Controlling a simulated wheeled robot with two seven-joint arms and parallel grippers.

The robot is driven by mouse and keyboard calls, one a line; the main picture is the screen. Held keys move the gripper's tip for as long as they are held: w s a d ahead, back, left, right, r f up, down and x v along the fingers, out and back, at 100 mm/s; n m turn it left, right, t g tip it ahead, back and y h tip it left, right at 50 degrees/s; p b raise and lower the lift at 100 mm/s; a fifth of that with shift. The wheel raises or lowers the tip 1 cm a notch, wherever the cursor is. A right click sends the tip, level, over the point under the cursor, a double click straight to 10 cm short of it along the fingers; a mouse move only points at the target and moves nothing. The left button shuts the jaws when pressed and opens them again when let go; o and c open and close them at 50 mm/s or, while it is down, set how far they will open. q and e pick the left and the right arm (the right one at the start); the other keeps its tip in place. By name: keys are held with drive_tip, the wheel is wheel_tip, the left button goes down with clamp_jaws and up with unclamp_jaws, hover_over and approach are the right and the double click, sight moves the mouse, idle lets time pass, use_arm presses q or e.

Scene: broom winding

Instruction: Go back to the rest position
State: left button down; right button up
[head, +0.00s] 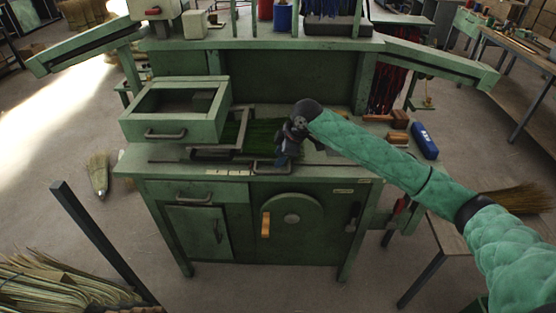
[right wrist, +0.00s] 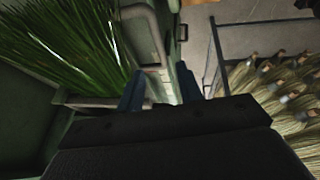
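My right arm reaches in from the right of the head view, and my right gripper (head: 284,158) is over the front of the green workbench (head: 300,178). In the right wrist view its two dark blue fingers (right wrist: 160,85) stand apart with nothing held between them. A metal handle (right wrist: 152,35) is just beyond the fingers; I cannot tell whether they touch it. Green bristles (right wrist: 70,40) lie in a tray to the left, and they also show in the head view (head: 262,133). My left arm and gripper are not in view.
A green open-topped box (head: 180,129) stands on the bench's left. A blue cylinder (head: 424,141) and brown blocks (head: 399,118) lie at its right. Sloping green rails (head: 440,62) flank the bench. Straw bundles (head: 60,280) lie lower left; a small broom (head: 98,174) is on the floor.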

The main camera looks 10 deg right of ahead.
idle(0.3)
drive_tip(key=s+a+f+m+t, duration=0.1)
drive_tip(key=s+a+f+m, duration=0.1)
drive_tip(key=s+a+f, duration=0.5)
drive_tip(key=s+f+m, duration=0.2)
drive_tip(key=s+f, duration=0.3)
drive_tip(key=s, duration=0.6)
drive_tip(key=s+d+f+m+h, duration=0.25)
drive_tip(key=s+d+m, duration=0.3)
drive_tip(key=s, duration=0.75)
drive_tip(key=s+d+f+m+h, duration=0.1)
drive_tip(key=s+d+f+m, duration=0.25)
drive_tip(key=s+d, duration=0.6)
drive_tip(key=a+f+g, duration=0.1)
drive_tip(key=a+f, duration=0.1)
drive_tip(key=f, duration=0.9)
drive_tip(key=a+f, duration=0.2)
drive_tip(key=f, duration=1)
drive_tip(key=s+f, duration=0.4)
drive_tip(key=f, duration=0.8)
drive_tip(key=s+f+g, duration=0.1)
drive_tip(key=s+f, duration=0.4)
drive_tip(key=f, duration=0.7)
drive_tip(key=shift+a+f, duration=0.2)
drive_tip(key=shift+f, duration=0.15)
